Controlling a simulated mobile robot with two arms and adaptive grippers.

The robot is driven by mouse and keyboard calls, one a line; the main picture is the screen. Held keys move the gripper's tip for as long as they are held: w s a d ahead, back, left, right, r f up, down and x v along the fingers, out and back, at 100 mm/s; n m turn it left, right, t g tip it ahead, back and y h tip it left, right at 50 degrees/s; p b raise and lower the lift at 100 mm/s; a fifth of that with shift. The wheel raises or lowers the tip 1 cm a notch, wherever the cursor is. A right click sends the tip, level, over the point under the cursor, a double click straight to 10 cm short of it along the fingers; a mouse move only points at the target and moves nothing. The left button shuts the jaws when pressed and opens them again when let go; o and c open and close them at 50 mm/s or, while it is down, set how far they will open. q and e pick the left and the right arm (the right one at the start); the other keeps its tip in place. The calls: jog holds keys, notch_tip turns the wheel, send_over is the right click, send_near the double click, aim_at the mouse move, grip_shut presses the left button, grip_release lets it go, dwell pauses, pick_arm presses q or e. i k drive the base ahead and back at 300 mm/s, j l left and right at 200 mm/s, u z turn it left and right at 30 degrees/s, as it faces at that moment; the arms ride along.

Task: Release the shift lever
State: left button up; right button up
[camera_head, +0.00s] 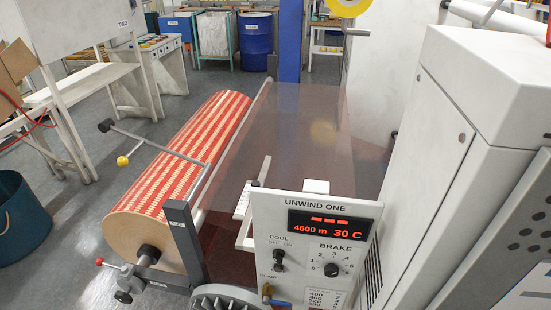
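Neither of my grippers is in view. Several levers show, and I cannot tell which is the shift lever. A red-tipped lever (110,265) sticks out at the lower left of the unwinder, by the shaft end. A bar with a black knob (105,125) and a yellow ball (122,161) reaches out over the striped roll (178,165). A small brass and blue handle (268,292) sits low on the left edge of the panel.
The "UNWIND ONE" control panel (317,208) reads 4600 m and 30 C, with cool and brake controls. A white cabinet (445,150) fills the right. A teal bin (18,215) stands at left; grey floor between is clear.

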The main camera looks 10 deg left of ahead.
aim_at(99, 262)
jog(key=u, duration=1.85)
jog(key=z, duration=0.65)
jog(key=i+j+z, duration=0.2)
jog(key=j, duration=0.15)
jog(key=i+j+z, duration=0.2)
jog(key=j, duration=0.2)
jog(key=j+z, duration=0.2)
jog(key=j, duration=0.15)
jog(key=i+j+z, duration=0.2)
jog(key=j, duration=0.25)
jog(key=j+z, duration=0.2)
jog(key=j, duration=0.2)
jog(key=i+j, duration=0.1)
jog(key=j, duration=0.45)
jog(key=i+j, duration=0.1)
jog(key=j, duration=0.45)
